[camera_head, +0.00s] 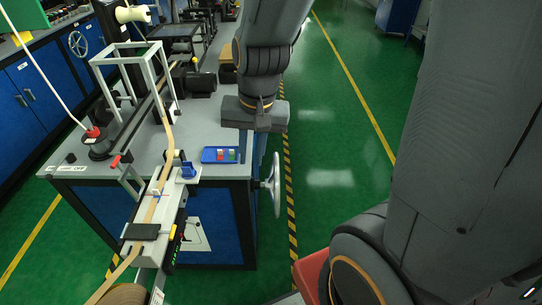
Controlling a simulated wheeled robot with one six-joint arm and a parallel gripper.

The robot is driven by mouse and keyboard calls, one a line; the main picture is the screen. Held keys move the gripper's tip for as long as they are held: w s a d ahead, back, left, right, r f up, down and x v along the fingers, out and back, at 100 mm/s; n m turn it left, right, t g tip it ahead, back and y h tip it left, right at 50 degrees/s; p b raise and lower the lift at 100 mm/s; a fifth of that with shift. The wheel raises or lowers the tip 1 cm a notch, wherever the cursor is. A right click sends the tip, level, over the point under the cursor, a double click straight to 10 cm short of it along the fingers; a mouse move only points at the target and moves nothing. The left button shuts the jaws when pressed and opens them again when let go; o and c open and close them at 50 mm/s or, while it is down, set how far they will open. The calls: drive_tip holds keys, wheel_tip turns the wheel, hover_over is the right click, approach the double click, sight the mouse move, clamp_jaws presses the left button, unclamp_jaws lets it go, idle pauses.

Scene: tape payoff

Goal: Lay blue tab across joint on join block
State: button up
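The join block (162,205) is a pale block at the front end of the machine bench, with a tan tape (151,208) running lengthwise over it. A small blue mark (157,193) shows on the tape; I cannot tell if it is the tab. A larger blue piece (188,170) stands at the block's back right. The joint is too small to make out. My gripper (260,128) hangs over the bench's right edge, to the right of and behind the block, apart from it. Its fingertips are not clear, and no held tab shows.
A blue tray (220,155) with small coloured pieces lies on the bench between my gripper and the block. A white wire frame (135,70) and red-topped post (93,132) stand left. A handwheel (273,185) juts from the right side. The green floor right is clear.

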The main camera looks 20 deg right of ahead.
drive_tip(key=d+n, duration=0.1)
drive_tip(key=s+d+n, duration=0.1)
drive_tip(key=n, duration=0.1)
drive_tip(key=s+d+n, duration=0.1)
drive_tip(key=d, duration=0.1)
drive_tip(key=shift+s+f+n+h, duration=0.15)
drive_tip(key=shift+f+n+h, duration=0.15)
drive_tip(key=shift+n+h, duration=0.1)
drive_tip(key=shift+f+b, duration=0.85)
drive_tip(key=shift+f, duration=0.1)
